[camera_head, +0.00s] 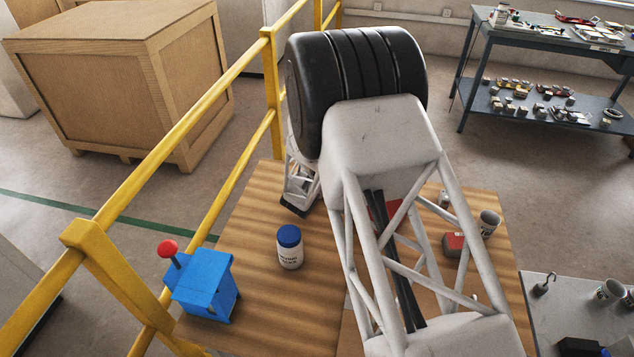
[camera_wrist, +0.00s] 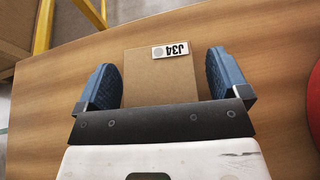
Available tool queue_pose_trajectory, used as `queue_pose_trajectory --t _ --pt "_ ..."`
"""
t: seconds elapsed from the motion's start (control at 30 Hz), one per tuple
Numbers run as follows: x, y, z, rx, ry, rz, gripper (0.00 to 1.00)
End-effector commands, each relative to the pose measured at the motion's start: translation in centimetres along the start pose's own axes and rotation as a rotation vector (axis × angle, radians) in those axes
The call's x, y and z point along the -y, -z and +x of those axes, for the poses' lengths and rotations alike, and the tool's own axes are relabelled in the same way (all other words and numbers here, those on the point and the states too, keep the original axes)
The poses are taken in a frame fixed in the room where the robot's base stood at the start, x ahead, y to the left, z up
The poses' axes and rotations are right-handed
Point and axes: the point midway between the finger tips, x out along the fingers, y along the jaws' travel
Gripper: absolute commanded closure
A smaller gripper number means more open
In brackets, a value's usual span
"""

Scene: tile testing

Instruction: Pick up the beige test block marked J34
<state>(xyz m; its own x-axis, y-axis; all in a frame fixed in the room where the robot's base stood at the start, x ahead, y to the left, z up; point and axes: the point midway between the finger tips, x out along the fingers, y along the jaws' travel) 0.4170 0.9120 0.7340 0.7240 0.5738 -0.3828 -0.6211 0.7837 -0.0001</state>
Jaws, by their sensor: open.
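The beige test block (camera_wrist: 160,78) shows in the wrist view, lying on the wooden table. It has a white label marked J34 (camera_wrist: 170,50), which appears upside down. My gripper (camera_wrist: 168,78) is open, with one blue finger to the left of the block and one to the right. A gap shows between the block and each finger. The near end of the block is hidden behind the dark gripper bar. In the head view my arm hides the block, and only the lower part of my gripper (camera_head: 294,208) shows beside the arm.
On the wooden table (camera_head: 255,245) stand a blue-lidded jar (camera_head: 289,250), a blue box with a red knob (camera_head: 204,285), a red-topped block (camera_head: 453,244) and a mug (camera_head: 489,223). A yellow railing (camera_head: 190,130) runs along the left. A red round edge (camera_wrist: 314,95) shows at right in the wrist view.

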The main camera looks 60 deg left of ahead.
Motion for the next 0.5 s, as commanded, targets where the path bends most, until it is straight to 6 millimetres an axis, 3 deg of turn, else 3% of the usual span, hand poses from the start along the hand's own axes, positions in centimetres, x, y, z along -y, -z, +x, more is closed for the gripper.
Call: queue_pose_trajectory --t 0.2,0.5 --pt "-0.01 -0.01 -0.01 0.0 0.0 0.0 0.09" --pt "0.0 -0.01 -0.01 0.0 0.0 0.0 0.55"
